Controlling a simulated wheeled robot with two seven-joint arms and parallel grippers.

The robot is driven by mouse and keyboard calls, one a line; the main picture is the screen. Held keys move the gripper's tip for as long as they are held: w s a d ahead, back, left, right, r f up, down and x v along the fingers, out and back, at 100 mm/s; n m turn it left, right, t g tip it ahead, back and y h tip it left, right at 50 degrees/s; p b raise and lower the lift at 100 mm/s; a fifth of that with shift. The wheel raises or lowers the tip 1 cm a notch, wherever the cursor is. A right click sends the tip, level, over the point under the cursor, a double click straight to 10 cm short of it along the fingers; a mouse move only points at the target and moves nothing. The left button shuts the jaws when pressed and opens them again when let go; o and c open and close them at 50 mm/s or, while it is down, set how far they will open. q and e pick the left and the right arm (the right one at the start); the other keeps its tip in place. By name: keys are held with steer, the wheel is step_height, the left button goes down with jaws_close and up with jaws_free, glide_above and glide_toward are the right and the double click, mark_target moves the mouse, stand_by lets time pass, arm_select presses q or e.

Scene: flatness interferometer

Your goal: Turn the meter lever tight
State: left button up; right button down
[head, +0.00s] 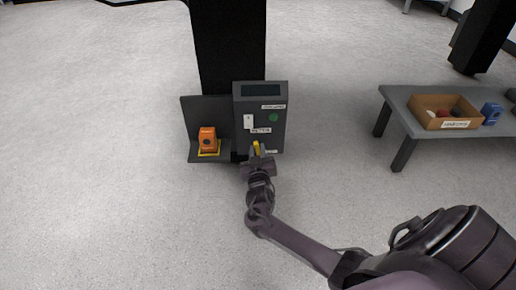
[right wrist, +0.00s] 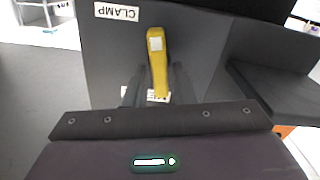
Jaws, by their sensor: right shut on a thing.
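The meter is a dark grey box (head: 279,140) on a black column, with a dark display, a green round button and a white switch on its front. The yellow lever (head: 256,147) is low on its front. In the right wrist view the lever (right wrist: 158,65) stands nearly upright in the picture between my fingers, beside a "CLAMP" label (right wrist: 117,12). My right gripper (head: 257,156) is shut on the lever; the fingers partly hide its lower end and a label there. My left gripper is not in view.
Left of the meter, an orange block (head: 208,139) sits on a yellow-marked spot on a dark shelf (head: 190,118). A grey table (head: 397,100) at the right holds a cardboard bin (head: 418,112) and a blue object (head: 491,113). The floor between is clear.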

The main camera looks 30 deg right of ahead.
steer(key=n+p, duration=0.1)
steer(key=n, duration=0.1)
steer(key=n+p, duration=0.1)
steer(key=n, duration=0.1)
steer(key=shift+w+a+r+n+p, duration=0.1)
steer(key=shift+w+a+n+p, duration=0.1)
steer(key=shift+n+p, duration=0.15)
steer(key=n, duration=0.3)
steer(key=n+p, duration=0.1)
steer(key=n, duration=0.2)
steer(key=f+n+p, duration=0.1)
steer(key=n, duration=0.3)
steer(key=shift+a, duration=0.15)
steer(key=shift+w, duration=0.1)
steer(key=c, duration=1.4)
jaws_free()
steer(key=shift+f, duration=0.1)
